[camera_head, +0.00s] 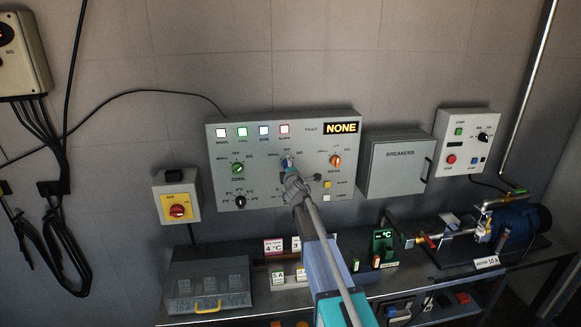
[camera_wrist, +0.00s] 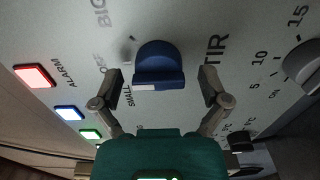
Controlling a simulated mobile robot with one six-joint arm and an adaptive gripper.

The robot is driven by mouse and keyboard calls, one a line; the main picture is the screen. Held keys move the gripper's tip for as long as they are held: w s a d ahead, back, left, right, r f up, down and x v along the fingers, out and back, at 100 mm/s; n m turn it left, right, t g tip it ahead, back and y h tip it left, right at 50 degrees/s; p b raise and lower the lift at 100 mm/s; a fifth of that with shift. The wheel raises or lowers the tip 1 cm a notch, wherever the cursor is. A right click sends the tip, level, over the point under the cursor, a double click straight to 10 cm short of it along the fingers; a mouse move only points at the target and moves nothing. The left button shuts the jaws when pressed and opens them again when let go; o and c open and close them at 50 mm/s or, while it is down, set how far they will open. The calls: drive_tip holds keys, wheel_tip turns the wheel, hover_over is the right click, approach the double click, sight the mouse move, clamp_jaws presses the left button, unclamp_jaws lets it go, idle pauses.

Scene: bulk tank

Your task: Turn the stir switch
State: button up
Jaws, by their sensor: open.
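The stir switch is a round blue knob (camera_wrist: 159,60) with a raised grip bar and a white mark, on the grey control panel (camera_wrist: 240,50). A label partly reading "TIR" is beside it in the wrist view. In the head view my arm and gripper largely cover the knob, and a little blue shows at the panel's middle. My gripper (camera_wrist: 162,88) is open, with one finger on each side of the knob. The fingers look apart from the knob; I cannot tell how deep they reach around it. In the head view my gripper (camera_head: 291,172) is in front of the panel (camera_head: 260,192).
A green cool knob (camera_head: 238,169) and an orange knob (camera_head: 335,160) flank it on the panel. A black dial (camera_head: 240,201) is below left. A breaker box (camera_head: 395,165) and a yellow-and-red switch box (camera_head: 177,210) stand to the sides. A cluttered bench lies below.

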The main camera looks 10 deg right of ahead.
drive_tip(key=shift+w, duration=0.4)
